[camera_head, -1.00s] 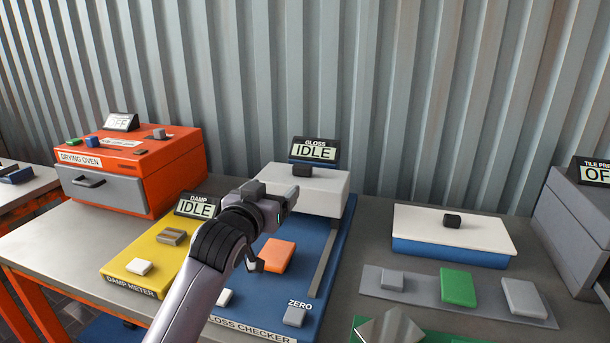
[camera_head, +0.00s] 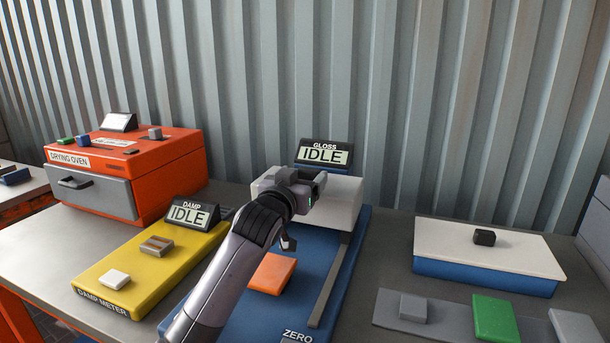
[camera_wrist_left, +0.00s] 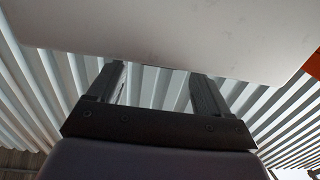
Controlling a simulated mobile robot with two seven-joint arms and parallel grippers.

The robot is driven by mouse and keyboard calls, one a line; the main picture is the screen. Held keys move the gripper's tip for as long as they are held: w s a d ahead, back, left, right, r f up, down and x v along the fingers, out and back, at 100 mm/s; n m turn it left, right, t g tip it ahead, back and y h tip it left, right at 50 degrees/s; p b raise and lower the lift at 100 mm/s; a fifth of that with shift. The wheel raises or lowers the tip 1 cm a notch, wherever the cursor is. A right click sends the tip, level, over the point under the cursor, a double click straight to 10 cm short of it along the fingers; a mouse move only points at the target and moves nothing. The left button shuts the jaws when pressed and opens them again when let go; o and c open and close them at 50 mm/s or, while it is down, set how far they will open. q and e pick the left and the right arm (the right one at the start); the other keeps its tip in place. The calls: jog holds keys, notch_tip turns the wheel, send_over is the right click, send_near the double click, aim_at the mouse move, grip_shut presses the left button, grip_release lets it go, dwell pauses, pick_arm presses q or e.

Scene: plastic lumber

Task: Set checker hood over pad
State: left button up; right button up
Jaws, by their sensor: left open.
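The white checker hood (camera_head: 340,212) sits at the back of the blue gloss checker (camera_head: 338,262), below its IDLE display. An orange square (camera_head: 272,273), which looks like the pad, lies uncovered on the checker in front of the hood. My left gripper (camera_head: 314,190) is open and empty at the hood's front top, covering part of it; I cannot tell whether they touch. In the left wrist view the two spread fingers (camera_wrist_left: 155,85) point toward a pale surface (camera_wrist_left: 165,25), likely the hood. My right gripper is not in view.
A dark rail (camera_head: 330,280) runs along the checker's right side. The yellow damp meter (camera_head: 135,278) and orange drying oven (camera_head: 160,165) stand left. A white-lidded blue box (camera_head: 480,275) and a grey strip with blocks (camera_head: 455,328) stand right. A corrugated wall closes the back.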

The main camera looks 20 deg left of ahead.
pick_arm(q)
jog(key=shift+w, duration=1.05)
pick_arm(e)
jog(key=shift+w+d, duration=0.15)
